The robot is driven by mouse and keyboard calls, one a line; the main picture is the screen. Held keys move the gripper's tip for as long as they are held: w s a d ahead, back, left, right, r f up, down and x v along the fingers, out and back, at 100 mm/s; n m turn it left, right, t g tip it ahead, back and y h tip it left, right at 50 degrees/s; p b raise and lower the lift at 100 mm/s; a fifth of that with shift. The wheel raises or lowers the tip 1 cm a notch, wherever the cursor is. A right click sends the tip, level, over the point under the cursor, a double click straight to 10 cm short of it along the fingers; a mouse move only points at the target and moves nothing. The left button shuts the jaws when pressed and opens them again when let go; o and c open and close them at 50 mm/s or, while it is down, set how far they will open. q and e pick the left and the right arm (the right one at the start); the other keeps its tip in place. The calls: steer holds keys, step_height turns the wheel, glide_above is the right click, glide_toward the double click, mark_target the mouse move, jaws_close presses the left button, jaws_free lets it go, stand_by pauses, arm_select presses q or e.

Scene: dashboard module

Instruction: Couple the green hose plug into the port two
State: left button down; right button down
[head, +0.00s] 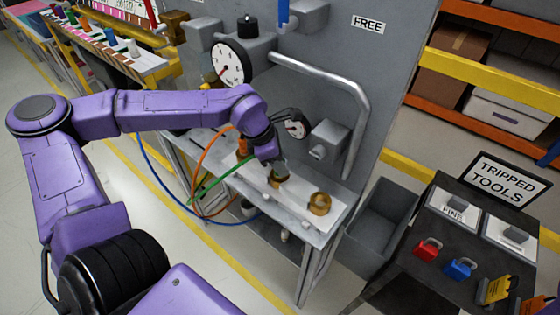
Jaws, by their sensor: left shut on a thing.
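My left gripper (277,166) is over the middle of the bench, shut at the end of the green hose (213,181). The green plug is mostly hidden by the fingers. Directly under the fingers is the middle brass port (279,180); I cannot tell whether the plug is seated in it or just above it. An open brass port (319,203) stands to the right, with nothing in it. An orange hose (203,172) runs to the left port, partly behind my arm. My right gripper is out of view.
A blue hose (160,178) hangs at the left. A grey bin (372,230) and a dark tool stand (415,215) are right.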

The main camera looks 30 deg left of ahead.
arm_select(q)
steer(key=c, duration=0.8)
jaws_free()
steer(key=v, duration=1)
steer(key=shift+a+r, duration=0.1)
steer(key=shift+r, duration=0.15)
steer(key=shift+s, duration=0.1)
